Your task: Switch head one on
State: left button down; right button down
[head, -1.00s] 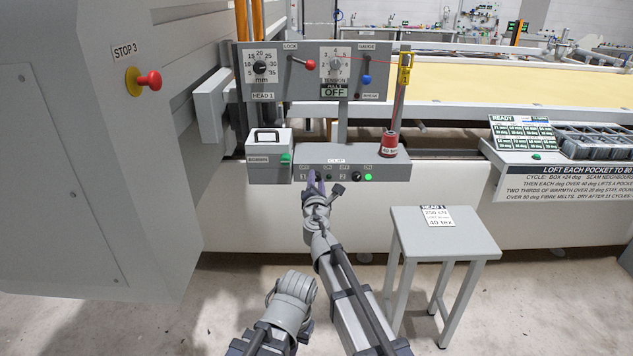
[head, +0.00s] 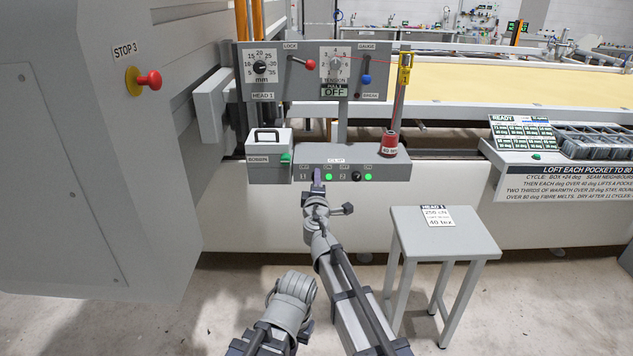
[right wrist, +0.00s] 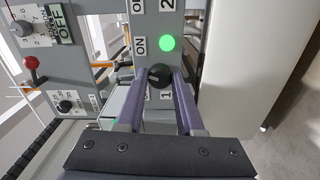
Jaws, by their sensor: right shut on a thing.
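The switch box (head: 394,172) carries two black knobs, marked 1 and 2. The head one knob (right wrist: 160,77) sits between the purple fingers of my right gripper (head: 318,176) and is gripped by them. In the right wrist view my right gripper (right wrist: 160,90) has one finger on each side of it. The pointer on this knob is too small to read. The lamp beside it (head: 328,177) is lit green, also in the right wrist view (right wrist: 167,43). Knob 2 (head: 356,176) stands to the right with its own green lamp (head: 368,176) lit.
Above is the head 1 panel (head: 280,88) with dials, red and blue levers and an OFF display (head: 336,91). A bobbin box (head: 268,165) stands left of the knobs, a red thread cone (head: 390,143) right. A grey stool (head: 465,240) stands lower right.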

jog(key=shift+m, duration=0.8)
jog(key=c, duration=0.5)
grip_release()
jog(key=shift+c, duration=0.2)
jog(key=shift+s, duration=0.1)
pick_arm(q)
jog(key=shift+s+a, duration=0.65)
jog(key=shift+s, duration=0.2)
pick_arm(e)
jog(key=s, duration=0.7)
jog(key=shift+s, duration=0.35)
